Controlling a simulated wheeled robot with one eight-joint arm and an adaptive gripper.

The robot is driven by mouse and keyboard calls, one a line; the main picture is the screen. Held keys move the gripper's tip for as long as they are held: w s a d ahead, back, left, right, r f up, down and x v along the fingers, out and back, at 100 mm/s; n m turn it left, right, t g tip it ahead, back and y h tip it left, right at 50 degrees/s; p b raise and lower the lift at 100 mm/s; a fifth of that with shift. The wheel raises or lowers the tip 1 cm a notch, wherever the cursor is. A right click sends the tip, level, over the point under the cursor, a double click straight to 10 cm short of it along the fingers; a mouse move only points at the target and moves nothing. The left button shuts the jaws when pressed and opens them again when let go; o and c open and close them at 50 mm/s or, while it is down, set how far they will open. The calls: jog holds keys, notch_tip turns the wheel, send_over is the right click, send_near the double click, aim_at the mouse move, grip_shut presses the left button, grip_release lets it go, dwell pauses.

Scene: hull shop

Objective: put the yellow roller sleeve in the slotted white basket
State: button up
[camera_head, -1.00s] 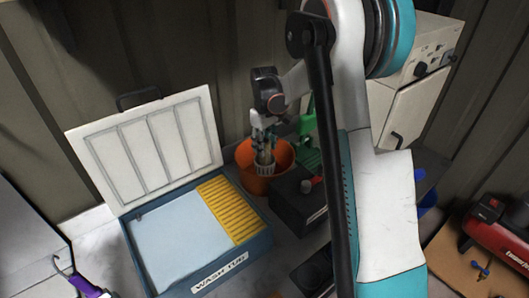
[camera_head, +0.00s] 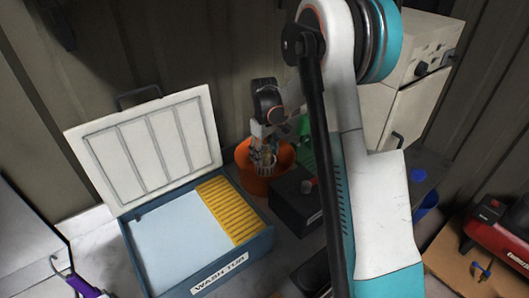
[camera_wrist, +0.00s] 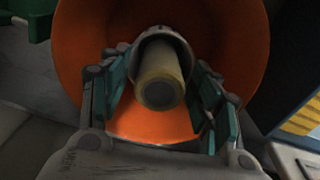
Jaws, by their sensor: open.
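The yellow roller sleeve (camera_wrist: 160,78) shows nearly end-on in the wrist view, its dark round end towards the camera. A pale ring, apparently the rim of the slotted white basket (camera_wrist: 178,38), surrounds its upper part. The basket's slotted side (camera_head: 265,160) shows in the head view, at the mouth of an orange bucket (camera_head: 250,184). My gripper (camera_wrist: 168,108) is open, with its green fingers on either side of the sleeve and a gap visible on both sides. In the head view my gripper (camera_head: 265,142) is over the bucket. How deep the sleeve sits is hidden.
A blue wash tub (camera_head: 262,246) with a raised white lid (camera_head: 146,150) and a yellow ribbed strip stands left of the bucket. A black box (camera_head: 295,205) is close on the right. A corrugated wall (camera_head: 200,60) rises behind.

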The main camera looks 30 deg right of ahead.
jog(key=shift+r, duration=0.1)
jog(key=s+a+r+t+p, duration=0.1)
jog(key=s+a+r, duration=0.15)
jog(key=r, duration=0.65)
jog(key=s+a+r+p, duration=0.1)
jog(key=s+r, duration=0.2)
jog(key=r, duration=0.6)
jog(key=s+a+r+m+t, duration=0.1)
jog(key=s+a+r+t, duration=0.2)
jog(key=s, duration=0.5)
jog(key=s+a+r+m+t, duration=0.1)
jog(key=s+a+r+m, duration=0.2)
jog(key=s, duration=0.4)
jog(key=s+a+f+t, duration=0.2)
jog(key=s+a+f, duration=0.1)
jog(key=s, duration=0.6)
jog(key=shift+s+a+f, duration=0.2)
jog(key=shift+s+a, duration=0.15)
jog(key=shift+a, duration=0.15)
